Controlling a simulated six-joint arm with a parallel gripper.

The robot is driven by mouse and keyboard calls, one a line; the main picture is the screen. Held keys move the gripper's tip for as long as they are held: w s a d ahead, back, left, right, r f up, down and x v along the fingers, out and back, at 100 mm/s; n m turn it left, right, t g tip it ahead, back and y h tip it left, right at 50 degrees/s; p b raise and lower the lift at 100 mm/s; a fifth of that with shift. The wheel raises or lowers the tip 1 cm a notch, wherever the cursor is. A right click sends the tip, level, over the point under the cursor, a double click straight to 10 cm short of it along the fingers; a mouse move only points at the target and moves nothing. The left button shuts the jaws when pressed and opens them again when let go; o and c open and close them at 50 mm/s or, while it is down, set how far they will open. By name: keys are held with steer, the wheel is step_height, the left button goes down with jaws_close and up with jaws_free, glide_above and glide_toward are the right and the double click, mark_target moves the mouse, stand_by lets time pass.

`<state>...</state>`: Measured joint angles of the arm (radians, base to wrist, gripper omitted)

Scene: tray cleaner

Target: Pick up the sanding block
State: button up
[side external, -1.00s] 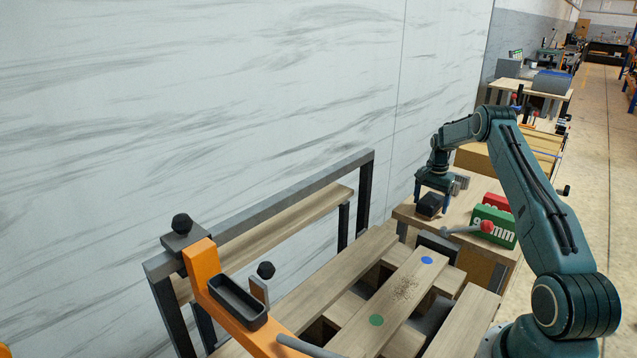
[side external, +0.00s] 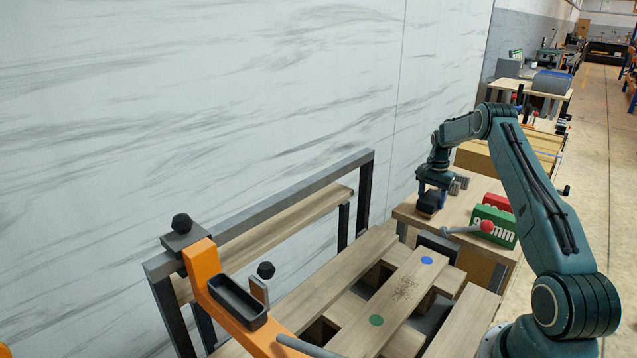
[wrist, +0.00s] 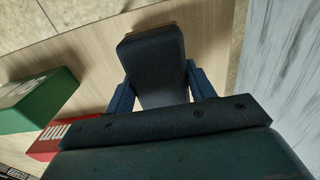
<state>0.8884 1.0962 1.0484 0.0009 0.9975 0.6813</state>
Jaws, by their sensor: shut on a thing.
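The sanding block (side external: 428,203) is a dark block at the far end of the scene, on or just above the wooden side table (side external: 404,212). In the wrist view the sanding block (wrist: 155,62) shows a dark top and a thin brownish edge at its far end. My gripper (side external: 430,196) points down over the block. In the wrist view my gripper's blue fingers (wrist: 160,92) press on both sides of the block, shut on it. The underside of the block is hidden, so I cannot tell if it touches the table.
A green box (side external: 494,226) marked in mm and a red box (side external: 497,202) stand to the right of the block. A slatted pallet (side external: 385,300) with blue and green dots and a brown speckled patch lies in front. An orange bar (side external: 222,290) with a black tray (side external: 238,300) is nearer.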

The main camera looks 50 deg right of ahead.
mark_target(429, 197)
step_height(429, 197, up, 19)
stand_by(0.5)
stand_by(0.4)
steer(key=o, duration=0.6)
steer(key=shift+c, duration=1.4)
steer(key=w+a+f, duration=0.2)
steer(key=a+f, duration=0.1)
steer(key=a, duration=0.8)
steer(key=w+a+f, duration=0.1)
steer(key=a+f, duration=0.2)
steer(key=a, duration=0.8)
steer(key=s+a+f, duration=0.2)
steer(key=s+a, duration=0.4)
steer(key=a, duration=0.3)
steer(key=s+a+f, duration=0.3)
steer(key=s+a, duration=0.4)
steer(key=a, duration=0.3)
steer(key=shift+a+f, duration=0.25)
steer(key=shift+a, duration=0.05)
